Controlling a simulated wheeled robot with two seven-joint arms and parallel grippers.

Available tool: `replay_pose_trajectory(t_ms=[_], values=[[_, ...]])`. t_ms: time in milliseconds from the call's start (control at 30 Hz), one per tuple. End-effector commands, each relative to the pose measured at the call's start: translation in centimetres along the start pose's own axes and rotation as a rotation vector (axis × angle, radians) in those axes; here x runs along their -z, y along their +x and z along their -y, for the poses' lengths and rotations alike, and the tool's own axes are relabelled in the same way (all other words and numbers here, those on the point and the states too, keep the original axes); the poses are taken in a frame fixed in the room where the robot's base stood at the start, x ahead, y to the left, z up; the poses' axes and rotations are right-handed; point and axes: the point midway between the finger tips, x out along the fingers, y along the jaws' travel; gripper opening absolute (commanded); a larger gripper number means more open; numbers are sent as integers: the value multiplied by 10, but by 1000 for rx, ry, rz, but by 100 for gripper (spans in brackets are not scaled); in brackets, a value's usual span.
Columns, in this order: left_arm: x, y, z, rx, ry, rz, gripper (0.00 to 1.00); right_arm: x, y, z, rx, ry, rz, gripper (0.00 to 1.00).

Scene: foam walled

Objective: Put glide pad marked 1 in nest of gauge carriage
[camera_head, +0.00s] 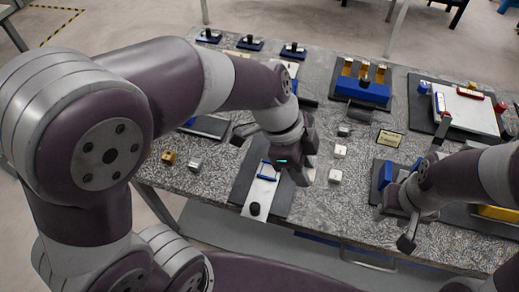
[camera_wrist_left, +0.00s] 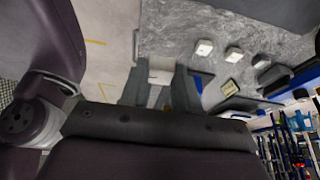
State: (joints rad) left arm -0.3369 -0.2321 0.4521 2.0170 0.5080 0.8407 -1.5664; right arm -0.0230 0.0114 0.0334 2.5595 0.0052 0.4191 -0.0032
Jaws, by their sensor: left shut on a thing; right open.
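My left gripper (camera_head: 298,163) is over the front middle of the table, above the right side of a dark mat. In the left wrist view it (camera_wrist_left: 160,92) is shut on a small pale block (camera_wrist_left: 160,76), which seems to be a glide pad; no mark is readable. The head view hides this block behind the fingers. A white strip with a blue part (camera_head: 265,173) and a black knob lies on the dark mat, partly hidden by my gripper; it may be the gauge carriage. Its nest cannot be made out. My right gripper (camera_head: 422,190) is open at the right.
A blue holder with brass parts (camera_head: 362,88) stands at the back. A brass block (camera_head: 169,157) and a silver block (camera_head: 195,163) are at left.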

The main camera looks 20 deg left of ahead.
Motion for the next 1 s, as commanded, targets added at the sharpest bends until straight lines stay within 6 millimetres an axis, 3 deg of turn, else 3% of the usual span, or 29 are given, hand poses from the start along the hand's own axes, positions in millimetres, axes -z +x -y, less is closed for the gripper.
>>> replay_pose_trajectory(t_ms=[133, 333, 500, 600, 800, 1000], values=[[-15, 3, 7, -16, 23, 2, 0, 0, -1, 0, 0, 0, 0, 43], [-71, 18, 45, -15, 17, 0, 0, 0, -7, 0, 0, 0, 0, 43], [-101, 26, 67, -13, 23, 0, 0, 1, -10, 0, 0, 0, 0, 43], [-108, 33, 71, -15, 25, 0, 0, 1, -10, 0, 0, 0, 0, 43], [-121, 63, 71, -14, 26, 0, 0, 1, -12, 0, 0, 0, 0, 43], [-122, 66, 72, -11, 26, 0, 0, 1, -12, 0, 0, 0, 0, 43]])
